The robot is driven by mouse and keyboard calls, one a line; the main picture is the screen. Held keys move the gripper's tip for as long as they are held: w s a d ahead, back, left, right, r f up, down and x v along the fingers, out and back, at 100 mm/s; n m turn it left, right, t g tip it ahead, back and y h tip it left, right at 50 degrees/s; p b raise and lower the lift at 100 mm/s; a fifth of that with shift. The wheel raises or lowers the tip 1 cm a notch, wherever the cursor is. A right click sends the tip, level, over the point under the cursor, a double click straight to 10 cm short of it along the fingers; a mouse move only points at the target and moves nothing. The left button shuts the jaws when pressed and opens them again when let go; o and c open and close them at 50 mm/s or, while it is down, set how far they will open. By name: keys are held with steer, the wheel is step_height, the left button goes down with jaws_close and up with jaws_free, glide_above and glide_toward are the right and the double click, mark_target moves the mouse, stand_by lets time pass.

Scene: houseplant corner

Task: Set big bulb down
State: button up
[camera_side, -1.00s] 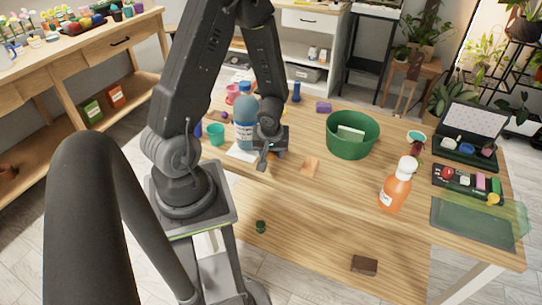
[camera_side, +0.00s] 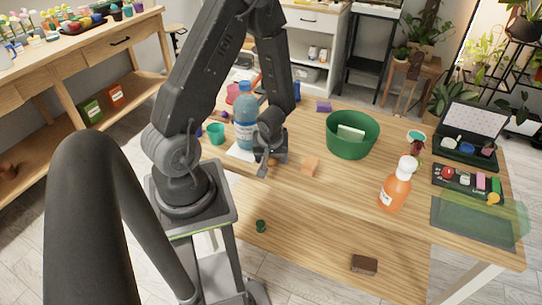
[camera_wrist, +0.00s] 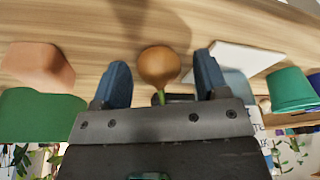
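The big bulb (camera_wrist: 158,66) is round and brown with a short green sprout, which points toward my gripper in the wrist view. My gripper (camera_wrist: 160,72) has its two blue fingers apart, one on each side of the bulb, with a visible gap on both sides. In the side view, my gripper (camera_side: 266,167) is low over the wooden table, and only a small orange-brown patch of the bulb (camera_side: 272,162) shows beside it. The bulb appears to rest on the tabletop, though its contact with the wood is hidden.
A white flat piece (camera_side: 240,154) and a blue bottle (camera_side: 245,130) are close to my gripper. A teal cup (camera_side: 215,134) stands left; an orange block (camera_side: 310,166) and green tub (camera_side: 350,148) are to the right. The front tabletop is mostly clear.

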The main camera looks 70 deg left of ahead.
steer(key=shift+r, duration=0.1)
steer(key=d+r+m+t, duration=0.1)
steer(key=d+r+m, duration=0.2)
steer(key=d+r, duration=0.55)
steer(key=d+r+m+t, duration=0.1)
steer(key=d+r+m, duration=0.25)
steer(key=r, duration=1.05)
steer(key=s+d+r+m+t+h, duration=0.2)
steer(key=s+d+r+m+h, duration=0.1)
steer(key=d+r+m, duration=0.4)
steer(key=shift+s+r, duration=0.5)
steer(key=shift+s, duration=0.35)
